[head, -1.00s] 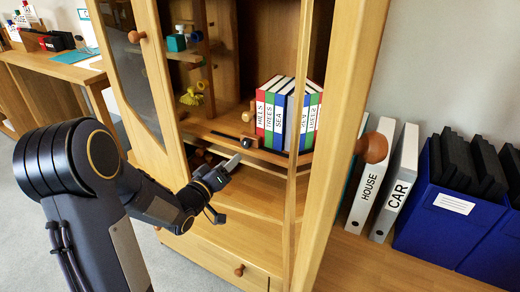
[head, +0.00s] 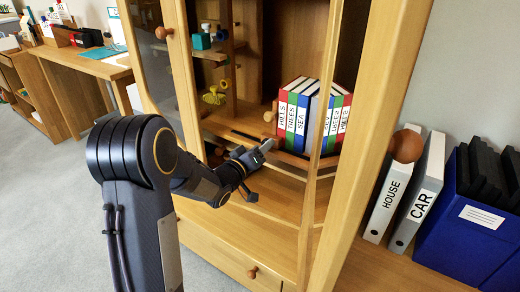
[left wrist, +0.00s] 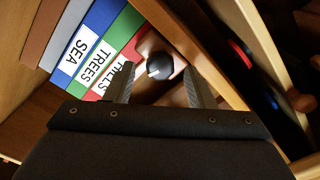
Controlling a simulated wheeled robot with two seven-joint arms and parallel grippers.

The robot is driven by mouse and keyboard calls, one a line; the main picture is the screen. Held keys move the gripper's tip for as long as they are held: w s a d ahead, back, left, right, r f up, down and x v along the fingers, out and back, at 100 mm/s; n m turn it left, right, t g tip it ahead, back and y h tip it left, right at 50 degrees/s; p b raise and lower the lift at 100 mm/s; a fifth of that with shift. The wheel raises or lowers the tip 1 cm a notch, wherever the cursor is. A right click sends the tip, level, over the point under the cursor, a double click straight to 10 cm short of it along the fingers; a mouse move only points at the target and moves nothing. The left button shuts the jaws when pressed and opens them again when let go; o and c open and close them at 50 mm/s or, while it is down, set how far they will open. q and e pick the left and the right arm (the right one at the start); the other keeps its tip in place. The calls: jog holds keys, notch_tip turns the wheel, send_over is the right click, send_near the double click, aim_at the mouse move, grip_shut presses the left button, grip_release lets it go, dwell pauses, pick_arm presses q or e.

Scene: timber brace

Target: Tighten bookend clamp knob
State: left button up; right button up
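Books (head: 310,115) with red, green and blue spines stand on a shelf inside the open cabinet. A wooden bookend piece (head: 270,115) shows at their left end. In the left wrist view, the dark round clamp knob (left wrist: 160,65) sits next to the books (left wrist: 90,60), beyond my fingertips and in the gap between them. My left gripper (head: 266,146) reaches into the cabinet in front of the shelf edge. It also shows in the left wrist view (left wrist: 160,88), where its two fingers are apart with nothing between them. In the head view the gripper hides the knob. My right gripper is out of view.
The cabinet door with glass (head: 155,60) stands left of my arm, and another door frame (head: 365,130) with a round wooden knob (head: 406,146) stands right. White binders (head: 415,205) and a blue file box (head: 480,220) are further right. The lower shelf is bare.

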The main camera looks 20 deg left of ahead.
pick_arm(q)
jog(key=c, duration=0.9)
jog(key=m+b, duration=0.5)
jog(key=m, duration=0.9)
jog(key=shift+d, duration=0.1)
jog(key=shift+m, duration=0.4)
jog(key=o, duration=1)
